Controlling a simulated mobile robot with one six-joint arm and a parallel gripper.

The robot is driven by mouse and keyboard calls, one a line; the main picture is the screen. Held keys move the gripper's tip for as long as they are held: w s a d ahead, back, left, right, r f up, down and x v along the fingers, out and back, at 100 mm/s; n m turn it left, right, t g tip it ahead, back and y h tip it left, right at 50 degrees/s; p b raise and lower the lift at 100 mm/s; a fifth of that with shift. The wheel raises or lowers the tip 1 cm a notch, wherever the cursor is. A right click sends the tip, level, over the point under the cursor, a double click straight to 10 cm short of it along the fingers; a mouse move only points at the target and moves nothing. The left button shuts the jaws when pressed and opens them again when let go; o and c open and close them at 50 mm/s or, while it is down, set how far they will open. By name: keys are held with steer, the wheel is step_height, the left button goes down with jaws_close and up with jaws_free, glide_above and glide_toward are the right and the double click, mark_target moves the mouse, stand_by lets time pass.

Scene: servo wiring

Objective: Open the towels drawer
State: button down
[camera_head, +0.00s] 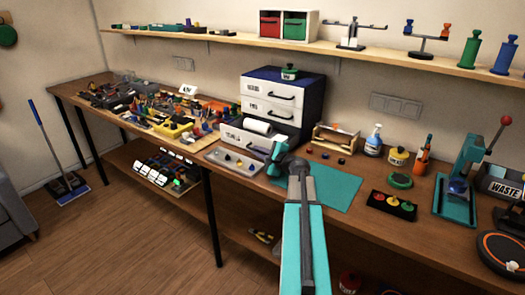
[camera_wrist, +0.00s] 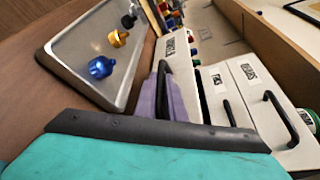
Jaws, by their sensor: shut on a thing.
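A dark blue drawer unit (camera_head: 312,92) with white fronts stands at the back of the bench. Its bottom drawer, the towels drawer (camera_head: 232,137), is pulled out part way, and a white roll (camera_head: 257,127) shows in it. The two drawers above it are closed. My gripper (camera_head: 277,150) is shut on the dark handle of the bottom drawer. In the wrist view, purple fingers (camera_wrist: 171,97) are at this handle (camera_wrist: 161,80), in front of the labelled white front (camera_wrist: 181,58). My gripper and arm partly hide the right part of the front.
A grey tray (camera_head: 225,160) with coloured knobs lies just left of my gripper; it also shows in the wrist view (camera_wrist: 80,75). A teal mat (camera_head: 335,190) lies to the right, mostly bare. A wooden caddy (camera_head: 336,138) stands right of the drawer unit. Tools crowd the bench's left.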

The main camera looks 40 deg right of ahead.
steer(key=shift+s+a, duration=0.3)
steer(key=shift+a, duration=0.6)
steer(key=shift+f, duration=0.1)
steer(key=c, duration=1.8)
jaws_free()
steer(key=shift+c, duration=0.2)
steer(key=shift+a, duration=0.1)
